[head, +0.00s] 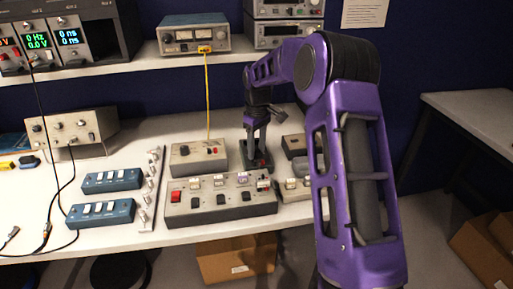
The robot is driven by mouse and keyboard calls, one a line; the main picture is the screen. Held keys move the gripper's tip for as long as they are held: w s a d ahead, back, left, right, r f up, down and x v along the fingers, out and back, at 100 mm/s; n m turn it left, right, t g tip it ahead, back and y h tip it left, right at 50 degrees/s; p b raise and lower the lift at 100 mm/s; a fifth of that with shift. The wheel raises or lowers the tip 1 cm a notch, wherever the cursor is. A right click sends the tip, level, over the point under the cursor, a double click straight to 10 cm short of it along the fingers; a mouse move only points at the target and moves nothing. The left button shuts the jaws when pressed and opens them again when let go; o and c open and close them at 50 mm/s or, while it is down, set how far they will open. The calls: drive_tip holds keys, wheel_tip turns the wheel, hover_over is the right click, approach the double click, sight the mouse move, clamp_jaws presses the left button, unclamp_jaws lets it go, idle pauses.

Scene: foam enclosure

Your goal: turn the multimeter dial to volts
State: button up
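My purple arm reaches over the white bench from the right, and my gripper (257,150) points down near the bench's middle. It is small and dark here, and I cannot tell whether its fingers are apart. A grey box with a dark dial (183,150) stands just left of my gripper. A module with a lit display reading 0 Hz and 0.0 V (38,42) stands on the shelf at upper left, far from my gripper. I cannot tell for certain which of these is the multimeter, and no dial markings are readable.
A grey switch panel (221,204) lies in front of the dial box. Two blue switch boxes (112,180) lie to the left. A yellow cable (208,95) hangs from a shelf instrument (194,36) toward the dial box. Small grey boxes lie right of my gripper.

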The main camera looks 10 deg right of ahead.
clamp_jaws()
drive_tip(key=m+p, duration=0.1)
drive_tip(key=m, duration=0.2)
drive_tip(key=shift+r+m, duration=0.1)
drive_tip(key=shift+m, duration=0.3)
drive_tip(key=m+p, duration=0.1)
drive_tip(key=m, duration=0.3)
drive_tip(key=shift+m, duration=0.4)
idle(0.4)
drive_tip(key=shift+o, duration=1.7)
unclamp_jaws()
